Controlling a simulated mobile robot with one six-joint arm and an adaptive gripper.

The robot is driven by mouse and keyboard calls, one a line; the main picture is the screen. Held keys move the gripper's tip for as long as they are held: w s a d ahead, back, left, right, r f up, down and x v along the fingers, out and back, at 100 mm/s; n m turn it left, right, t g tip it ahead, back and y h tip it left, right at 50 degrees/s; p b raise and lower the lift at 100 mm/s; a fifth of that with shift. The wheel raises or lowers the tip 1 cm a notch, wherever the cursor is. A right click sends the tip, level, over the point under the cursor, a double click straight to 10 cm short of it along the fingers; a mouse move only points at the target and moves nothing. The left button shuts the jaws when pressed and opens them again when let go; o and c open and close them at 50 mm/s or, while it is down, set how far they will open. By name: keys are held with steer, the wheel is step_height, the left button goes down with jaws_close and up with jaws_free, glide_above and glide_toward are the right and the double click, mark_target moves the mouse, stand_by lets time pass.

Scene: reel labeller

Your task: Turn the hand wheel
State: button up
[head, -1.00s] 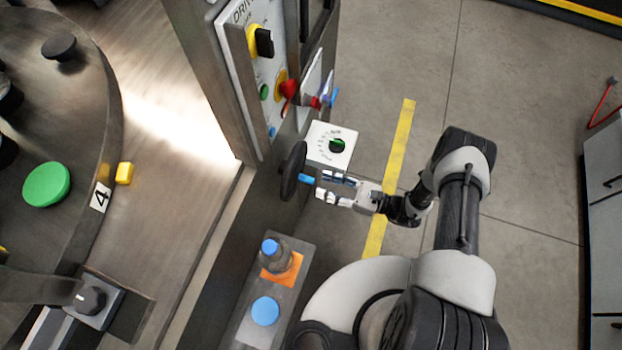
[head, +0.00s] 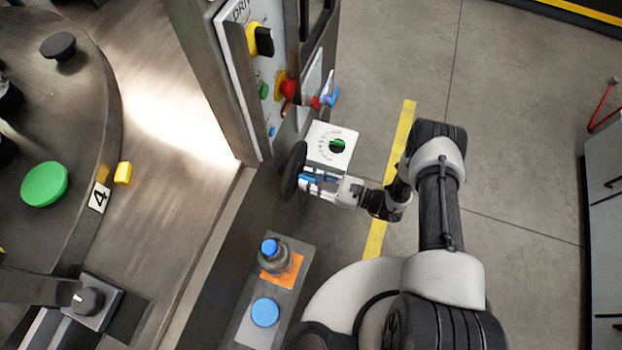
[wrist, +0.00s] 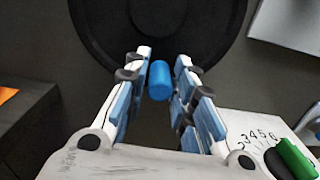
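The dark round hand wheel (head: 294,171) is seen nearly edge-on in the head view, on the side of the machine. In the wrist view its black disc (wrist: 110,22) fills the top middle. Its blue handle (wrist: 160,80) sticks out towards the wrist camera. My gripper (head: 311,181) is at the wheel's face, and in the wrist view my gripper (wrist: 163,72) has one finger on each side of the handle. The fingers look open, with narrow gaps beside the handle; firm contact does not show. In the head view the fingers largely hide the handle.
A white dial box (head: 330,145) with a green-marked knob stands just above my gripper, and close at right in the wrist view (wrist: 240,130). The drive panel (head: 240,60) rises above. A ledge with a blue button (head: 265,312) lies below. Open floor is at right.

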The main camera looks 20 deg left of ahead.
jaws_close()
steer(key=shift+s, duration=0.1)
